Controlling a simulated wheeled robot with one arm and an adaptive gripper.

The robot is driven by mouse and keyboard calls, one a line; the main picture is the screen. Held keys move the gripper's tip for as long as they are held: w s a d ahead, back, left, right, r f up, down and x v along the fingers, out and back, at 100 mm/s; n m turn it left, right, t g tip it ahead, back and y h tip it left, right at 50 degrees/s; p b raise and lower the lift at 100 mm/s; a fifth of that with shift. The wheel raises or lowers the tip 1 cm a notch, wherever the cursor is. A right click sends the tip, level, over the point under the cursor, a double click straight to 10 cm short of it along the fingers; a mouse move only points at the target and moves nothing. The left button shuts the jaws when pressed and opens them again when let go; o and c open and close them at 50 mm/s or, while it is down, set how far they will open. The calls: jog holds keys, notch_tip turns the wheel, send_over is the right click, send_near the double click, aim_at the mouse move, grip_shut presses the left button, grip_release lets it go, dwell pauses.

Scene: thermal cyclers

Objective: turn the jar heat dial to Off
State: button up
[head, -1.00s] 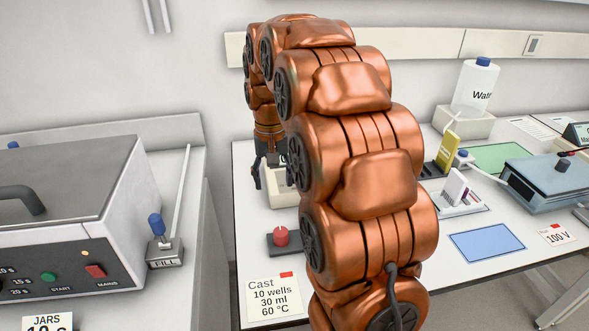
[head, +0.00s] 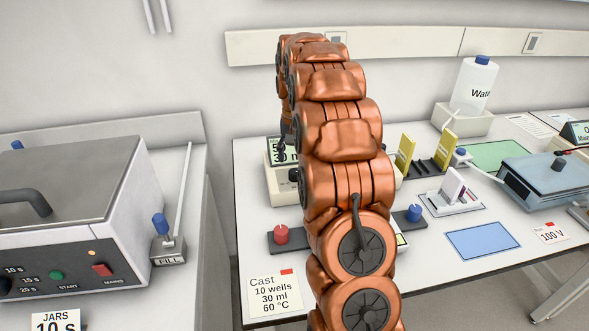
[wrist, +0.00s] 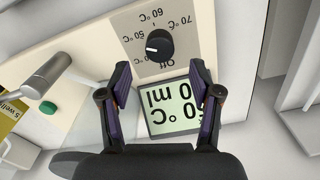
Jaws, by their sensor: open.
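In the wrist view the jar heat dial (wrist: 159,43) is a black round knob with a white mark on its left side. The picture is upside down; "Off" is printed between the knob and the display (wrist: 172,108), with 60 and 70 °C labels around the far side. My gripper (wrist: 160,67) is open and empty, its two fingers spread on either side of the display, short of the knob and not touching it. In the head view my arm covers most of the cream device (head: 279,184).
A green button (wrist: 48,107) and a grey metal tap-like piece (wrist: 46,76) lie left of the dial in the wrist view. In the head view a red knob (head: 281,234) and a blue knob (head: 413,212) stand before the device. Yellow plates (head: 445,150) are to the right.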

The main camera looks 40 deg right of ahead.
aim_at(294, 171)
jog(key=shift+f+p, duration=0.9)
jog(key=shift+f, duration=2)
jog(key=c, duration=1.1)
jog(key=shift+c, duration=0.2)
jog(key=shift+f+b, duration=0.1)
jog(key=shift+b, duration=0.2)
